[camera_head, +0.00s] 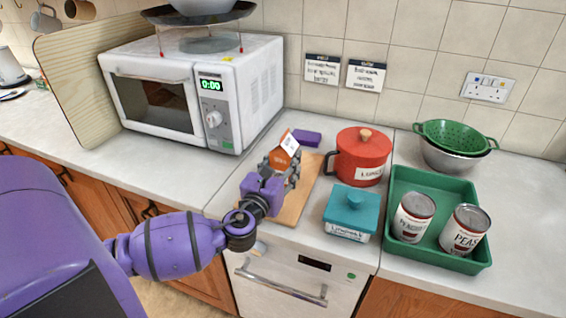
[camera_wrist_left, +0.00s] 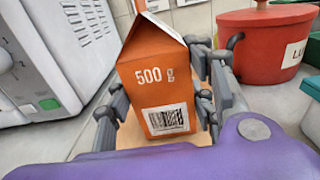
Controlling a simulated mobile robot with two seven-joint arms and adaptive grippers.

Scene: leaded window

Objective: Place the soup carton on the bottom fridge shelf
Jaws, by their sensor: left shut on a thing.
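The soup carton (camera_head: 285,151) is orange with a white gabled top, and stands over a wooden board on the counter. In the left wrist view the carton (camera_wrist_left: 155,85) shows "500 g" and a barcode, upright between the fingers. My left gripper (camera_head: 281,170) is shut on it; its fingers (camera_wrist_left: 160,105) press the carton from both sides. Whether the carton touches the board I cannot tell. My right gripper is not in view. No fridge shelf shows in these views.
A white microwave (camera_head: 243,95) stands left of the carton. A red pot (camera_head: 362,160), a teal box (camera_head: 350,210) and a green tray (camera_head: 405,262) with two cans are to the right. The wooden board (camera_head: 297,205) lies under the gripper. A purple block (camera_head: 307,137) lies behind.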

